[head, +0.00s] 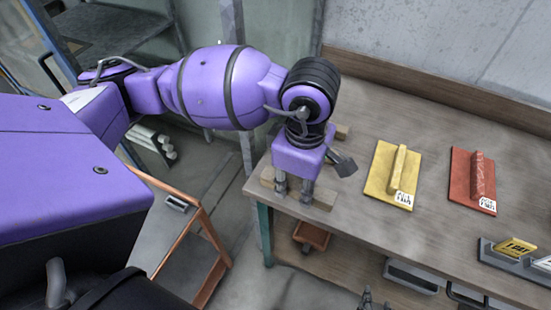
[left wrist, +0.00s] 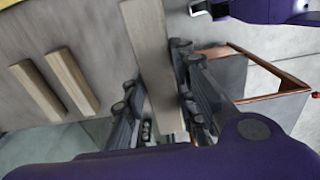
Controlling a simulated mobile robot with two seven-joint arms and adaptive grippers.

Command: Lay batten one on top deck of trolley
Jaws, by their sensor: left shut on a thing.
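My left gripper (head: 294,192) points down over the left end of the workbench (head: 400,240). In the left wrist view the gripper (left wrist: 160,115) is shut on a pale wooden batten (left wrist: 150,50), which runs between its fingers. Two more battens (left wrist: 38,90) (left wrist: 70,80) lie side by side on the bench. The orange-framed trolley (head: 208,223) stands left of the bench; its orange edge also shows in the left wrist view (left wrist: 262,92).
A yellow float (head: 378,175) and a red float (head: 465,180) lie on the bench. Grey fingertips of my right gripper (head: 368,299) show at the bottom edge. An orange bin (head: 311,236) sits below the bench top.

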